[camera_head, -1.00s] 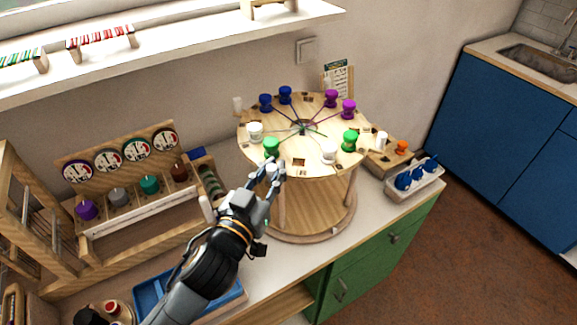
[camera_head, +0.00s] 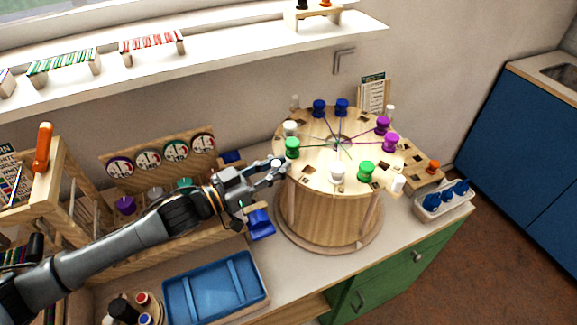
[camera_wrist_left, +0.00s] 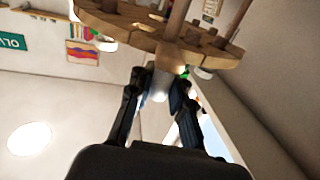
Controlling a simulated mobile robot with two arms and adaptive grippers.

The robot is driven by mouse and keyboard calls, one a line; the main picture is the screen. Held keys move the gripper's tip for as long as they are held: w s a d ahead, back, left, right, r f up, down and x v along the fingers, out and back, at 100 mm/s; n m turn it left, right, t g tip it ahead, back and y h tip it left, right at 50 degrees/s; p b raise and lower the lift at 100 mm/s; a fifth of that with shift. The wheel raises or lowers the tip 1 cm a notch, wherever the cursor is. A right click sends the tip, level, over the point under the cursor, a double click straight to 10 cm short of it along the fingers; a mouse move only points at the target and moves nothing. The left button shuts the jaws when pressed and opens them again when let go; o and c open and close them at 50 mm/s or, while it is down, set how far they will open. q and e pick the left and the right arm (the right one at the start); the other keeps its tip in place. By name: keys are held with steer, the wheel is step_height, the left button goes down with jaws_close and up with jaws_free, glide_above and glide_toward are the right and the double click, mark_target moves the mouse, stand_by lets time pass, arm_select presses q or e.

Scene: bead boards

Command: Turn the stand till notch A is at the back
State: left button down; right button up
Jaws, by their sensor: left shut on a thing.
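The round wooden stand (camera_head: 318,183) is a drum with a flat disc on top. Thread bobbins stand in a ring on the disc: blue (camera_head: 319,107), purple (camera_head: 383,125), green (camera_head: 292,147) and white (camera_head: 338,173). Threads run from them to the centre. White pegs (camera_head: 397,184) stand at the disc's rim. My left gripper (camera_head: 280,169) is at the disc's left edge, shut on a white peg (camera_head: 277,164). In the left wrist view its fingers (camera_wrist_left: 158,88) close around this pale peg, below the disc (camera_wrist_left: 140,34). No notch letter is legible. My right gripper is not in view.
A wooden rack with dials (camera_head: 148,160) stands left of the stand, behind my left arm. A blue tray (camera_head: 262,280) lies at the front. A white holder with blue pieces (camera_head: 432,211) is at the right. A wall shelf (camera_head: 220,45) runs above.

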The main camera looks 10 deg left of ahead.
arm_select(q)
steer(key=shift+w+a+f+g, duration=0.15)
steer(key=shift+w+a+g, duration=0.15)
steer(key=shift+a, duration=0.05)
steer(key=shift+f, duration=0.1)
stand_by(0.3)
steer(key=c, duration=1.2)
jaws_free()
steer(key=shift+a, duration=0.15)
steer(key=shift+s, duration=0.1)
steer(key=v, duration=1.2)
steer(key=shift+a, duration=0.1)
